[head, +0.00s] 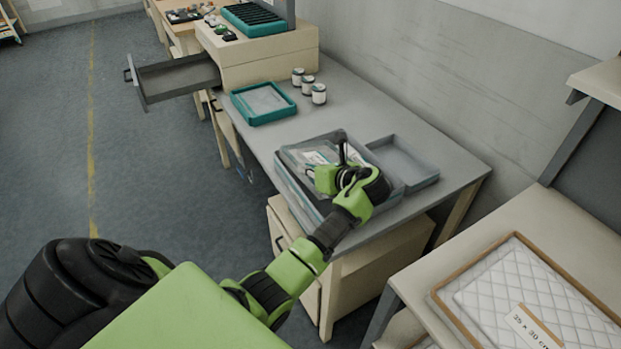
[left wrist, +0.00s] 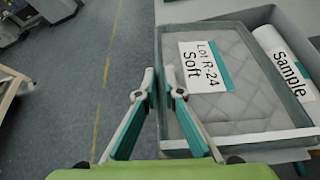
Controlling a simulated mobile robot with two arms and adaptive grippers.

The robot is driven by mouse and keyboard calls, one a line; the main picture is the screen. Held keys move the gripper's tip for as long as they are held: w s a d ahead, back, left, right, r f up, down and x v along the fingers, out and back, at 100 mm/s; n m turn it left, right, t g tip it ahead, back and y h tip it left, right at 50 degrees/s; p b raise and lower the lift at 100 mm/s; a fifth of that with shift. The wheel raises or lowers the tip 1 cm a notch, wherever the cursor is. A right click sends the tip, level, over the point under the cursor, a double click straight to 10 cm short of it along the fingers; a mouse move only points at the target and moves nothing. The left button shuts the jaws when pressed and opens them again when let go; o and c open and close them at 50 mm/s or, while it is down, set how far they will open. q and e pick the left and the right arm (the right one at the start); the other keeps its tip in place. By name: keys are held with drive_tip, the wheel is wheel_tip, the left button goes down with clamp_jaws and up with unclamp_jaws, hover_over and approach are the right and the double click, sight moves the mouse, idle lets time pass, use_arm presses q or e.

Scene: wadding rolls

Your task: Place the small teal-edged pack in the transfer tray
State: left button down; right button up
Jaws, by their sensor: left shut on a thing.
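A flat quilted pack (left wrist: 240,108) with a grey-teal edge fills the right of the left wrist view, labelled "Lot R-24 Soft". My left gripper (left wrist: 159,80) is shut on its left edge. In the head view the left gripper (head: 343,166) is over the grey crate (head: 291,190) near the table's front edge, and the arm hides part of it. A shallow teal-rimmed tray (head: 263,119) stands empty farther back on the table. A shallow grey tray (head: 418,163) lies right of the crate. I cannot tell which is the transfer tray. My right gripper is out of view.
A white roll marked "Sample" (left wrist: 285,62) lies beside the pack. Several small jars (head: 308,87) stand right of the teal tray. An open drawer (head: 178,78) juts out at the back left. A framed quilted pad (head: 530,290) lies at the lower right.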

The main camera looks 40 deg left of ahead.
use_arm(q)
drive_tip(key=f, duration=0.3)
drive_tip(key=shift+w+d, duration=0.15)
drive_tip(key=shift+d, duration=0.2)
drive_tip(key=shift+f, duration=0.4)
drive_tip(key=c, duration=2.2)
unclamp_jaws()
drive_tip(key=shift+o, duration=0.2)
drive_tip(key=v, duration=1.2)
